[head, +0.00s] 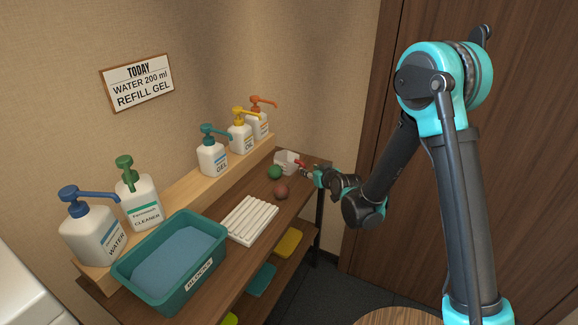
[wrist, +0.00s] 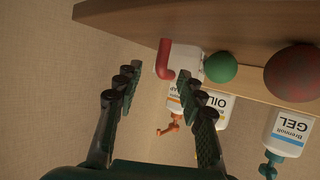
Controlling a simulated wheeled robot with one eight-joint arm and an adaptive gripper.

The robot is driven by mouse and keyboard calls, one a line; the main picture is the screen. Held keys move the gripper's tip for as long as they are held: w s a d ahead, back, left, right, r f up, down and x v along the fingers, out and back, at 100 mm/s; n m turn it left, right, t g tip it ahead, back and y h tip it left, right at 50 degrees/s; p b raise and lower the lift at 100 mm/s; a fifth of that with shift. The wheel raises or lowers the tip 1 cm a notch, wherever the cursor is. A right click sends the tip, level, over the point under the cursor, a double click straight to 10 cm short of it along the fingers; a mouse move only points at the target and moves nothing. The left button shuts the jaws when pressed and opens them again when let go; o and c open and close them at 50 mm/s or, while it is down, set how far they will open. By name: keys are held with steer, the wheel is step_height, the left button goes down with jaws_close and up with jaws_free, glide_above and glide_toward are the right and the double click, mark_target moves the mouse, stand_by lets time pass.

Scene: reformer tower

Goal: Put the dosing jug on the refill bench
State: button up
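The dosing jug (head: 287,162) looks like a small white vessel with a red handle. It stands at the far right end of the dark wooden bench top (head: 312,165). No label shows whether this is the refill bench. In the wrist view, which is turned upside down, the jug (wrist: 190,58) and its red handle (wrist: 166,62) lie just beyond my fingertips. My gripper (head: 310,173) is beside the jug on the handle side. Its fingers (wrist: 157,78) are spread apart with nothing clasped between them. The handle lies ahead of the gap, and contact is not visible.
A green ball (head: 274,172) and a reddish ball (head: 281,192) lie near the jug. Several pump bottles (head: 213,157) stand on a raised ledge behind. A white ribbed rack (head: 248,219) and a teal tub (head: 205,270) fill the nearer bench top. A wooden door (head: 375,245) is at right.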

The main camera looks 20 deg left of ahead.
steer(key=x, duration=0.5)
steer(key=shift+s+f, duration=0.15)
steer(key=shift+f, duration=0.05)
steer(key=shift+c, duration=0.2)
jaws_close()
